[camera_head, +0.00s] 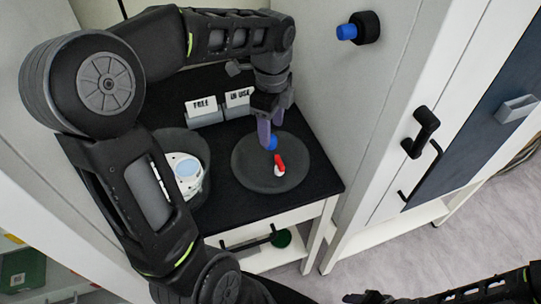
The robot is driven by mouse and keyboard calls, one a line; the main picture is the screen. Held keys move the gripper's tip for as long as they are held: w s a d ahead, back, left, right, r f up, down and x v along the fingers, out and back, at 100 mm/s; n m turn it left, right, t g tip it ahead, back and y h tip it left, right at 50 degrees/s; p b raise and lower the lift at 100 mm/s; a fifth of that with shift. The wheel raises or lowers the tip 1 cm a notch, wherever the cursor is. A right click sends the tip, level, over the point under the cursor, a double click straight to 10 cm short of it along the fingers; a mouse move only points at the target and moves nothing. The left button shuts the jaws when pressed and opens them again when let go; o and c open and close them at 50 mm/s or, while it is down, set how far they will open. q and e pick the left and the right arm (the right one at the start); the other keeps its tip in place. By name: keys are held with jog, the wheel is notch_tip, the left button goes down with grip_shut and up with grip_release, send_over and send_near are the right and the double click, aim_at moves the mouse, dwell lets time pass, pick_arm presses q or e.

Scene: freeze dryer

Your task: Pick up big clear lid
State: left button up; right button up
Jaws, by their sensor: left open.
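The big clear lid (250,176) looks like a dark, see-through round disc lying flat on the black table top. A blue piece (270,144) and a red-and-white piece (280,168) show at its middle. My left gripper (270,137) points down over the lid's far half, with its fingers apart beside the blue piece. Whether the fingers touch the blue piece is hard to tell. My right arm comes in at the bottom right, and its dark end (368,297) is partly cut off by the picture's lower edge.
A round container (203,145) with a white-and-blue item stands left of the lid, partly behind my left arm. FREE (203,105) and IN USE (239,98) signs stand behind. A tall white cabinet (375,130) with a black handle borders the table's right side.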

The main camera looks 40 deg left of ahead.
aim_at(270, 150)
pick_arm(q)
jog(key=shift+a+f, duration=0.1)
jog(key=shift+f, duration=2.55)
grip_shut()
jog(key=shift+r, duration=0.1)
